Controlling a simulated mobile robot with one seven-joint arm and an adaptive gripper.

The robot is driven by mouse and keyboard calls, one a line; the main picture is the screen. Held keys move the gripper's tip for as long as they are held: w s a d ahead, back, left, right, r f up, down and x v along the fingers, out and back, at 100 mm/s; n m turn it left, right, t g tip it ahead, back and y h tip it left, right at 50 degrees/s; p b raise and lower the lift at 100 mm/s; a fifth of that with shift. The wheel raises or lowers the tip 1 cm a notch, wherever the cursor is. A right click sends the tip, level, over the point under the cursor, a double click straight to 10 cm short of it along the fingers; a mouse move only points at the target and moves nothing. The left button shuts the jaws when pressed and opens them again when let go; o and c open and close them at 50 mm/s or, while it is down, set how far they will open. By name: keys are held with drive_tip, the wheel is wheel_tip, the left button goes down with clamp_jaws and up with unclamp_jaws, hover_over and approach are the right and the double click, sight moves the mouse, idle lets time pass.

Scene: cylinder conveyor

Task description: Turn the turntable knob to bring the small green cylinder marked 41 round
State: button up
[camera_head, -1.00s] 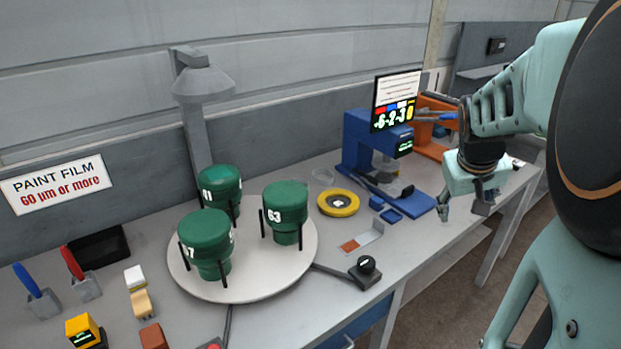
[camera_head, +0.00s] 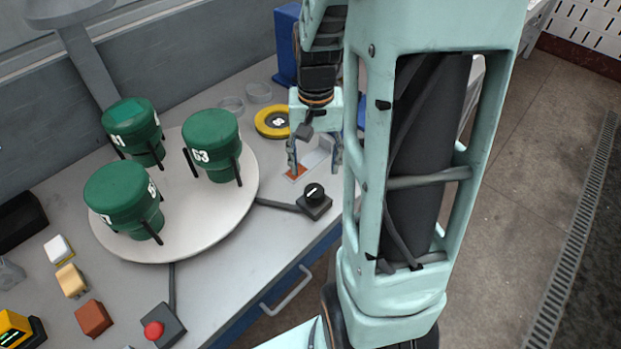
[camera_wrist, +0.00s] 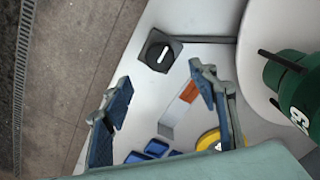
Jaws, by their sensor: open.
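The turntable (camera_head: 184,226) is a round pale disc on the bench at left in the head view. It carries three green cylinders: one marked 41 or 61 (camera_head: 131,125) at the back, partly legible, one marked 63 (camera_head: 211,141) at right, and one at front left (camera_head: 124,190) whose mark is partly hidden. The black knob (camera_head: 314,193) with a white line sits on a small dark box right of the turntable; it also shows in the wrist view (camera_wrist: 158,54). My gripper (camera_head: 315,168) is open and empty, above the bench just behind the knob. Its fingers are spread in the wrist view (camera_wrist: 160,112).
A yellow ring (camera_head: 272,122) and a small tray with an orange patch (camera_head: 312,160) lie near my gripper. A red button box (camera_head: 160,326) and several small blocks stand at front left. Blue trays (camera_wrist: 150,152) show in the wrist view. A drawer handle (camera_head: 288,291) juts from the bench front.

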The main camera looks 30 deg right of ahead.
sight(314, 190)
wheel_tip(314, 190, down, 9)
drive_tip(key=shift+r, duration=0.1)
drive_tip(key=shift+c, duration=0.5)
drive_tip(key=c, duration=1.1)
